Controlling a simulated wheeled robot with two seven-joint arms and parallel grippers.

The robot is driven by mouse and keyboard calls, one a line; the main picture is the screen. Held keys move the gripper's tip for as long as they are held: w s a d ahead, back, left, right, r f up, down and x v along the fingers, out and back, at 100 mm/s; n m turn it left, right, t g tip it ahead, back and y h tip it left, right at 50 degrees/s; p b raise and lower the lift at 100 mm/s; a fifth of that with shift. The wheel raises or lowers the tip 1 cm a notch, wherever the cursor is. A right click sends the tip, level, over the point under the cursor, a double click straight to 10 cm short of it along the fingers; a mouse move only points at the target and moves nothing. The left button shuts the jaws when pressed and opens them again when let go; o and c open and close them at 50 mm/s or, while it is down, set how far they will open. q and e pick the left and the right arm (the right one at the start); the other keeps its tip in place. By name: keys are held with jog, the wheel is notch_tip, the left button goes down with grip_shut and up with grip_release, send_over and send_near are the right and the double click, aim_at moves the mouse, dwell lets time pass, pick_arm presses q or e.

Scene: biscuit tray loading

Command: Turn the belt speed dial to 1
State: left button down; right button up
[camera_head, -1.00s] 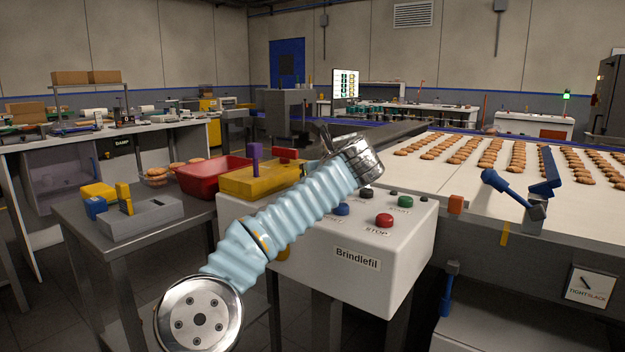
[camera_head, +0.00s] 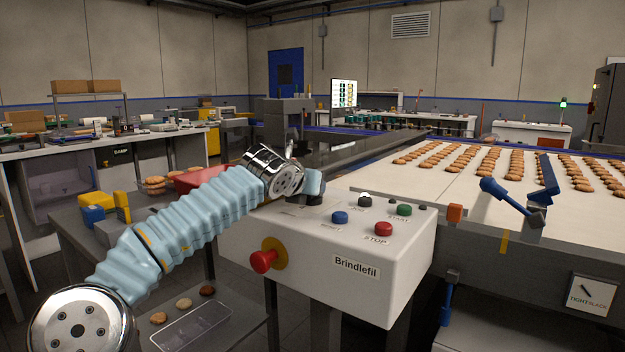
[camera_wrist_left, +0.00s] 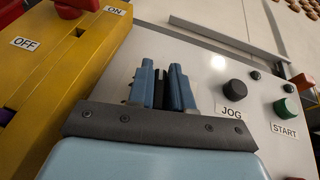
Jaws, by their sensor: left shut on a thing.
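The Brindlefil control box (camera_head: 390,272) stands in the middle, with coloured buttons on its sloped top. My left gripper (camera_head: 314,184) is at the top's left part, its blue fingers pointing down. It is shut on a dark dial (camera_head: 315,199), whose scale and pointer I cannot read. In the left wrist view the gripper (camera_wrist_left: 160,88) has its two fingers close together with a dark strip of the dial between them; most of the dial is hidden. My right gripper is not in view.
Beside the dial are a blue button (camera_head: 339,217), a red STOP button (camera_head: 383,229), a green START button (camera_head: 404,210) and a black JOG knob (camera_wrist_left: 235,93). A red knob (camera_head: 264,261) sticks out in front.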

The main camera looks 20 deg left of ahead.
pick_arm(q)
jog(key=shift+m+g+h+p, duration=0.3)
jog(key=shift+m+h+p, duration=0.2)
jog(key=shift+m+h, duration=0.7)
jog(key=shift+h, duration=0.3)
jog(key=c, duration=1.1)
grip_release()
jog(key=b+v, duration=0.4)
jog(key=v, duration=0.8)
jog(key=shift+s+a, duration=0.1)
jog(key=shift+s, duration=0.2)
jog(key=shift+s+a+r, duration=0.15)
jog(key=shift+s+r, duration=0.25)
jog(key=shift+s, duration=0.05)
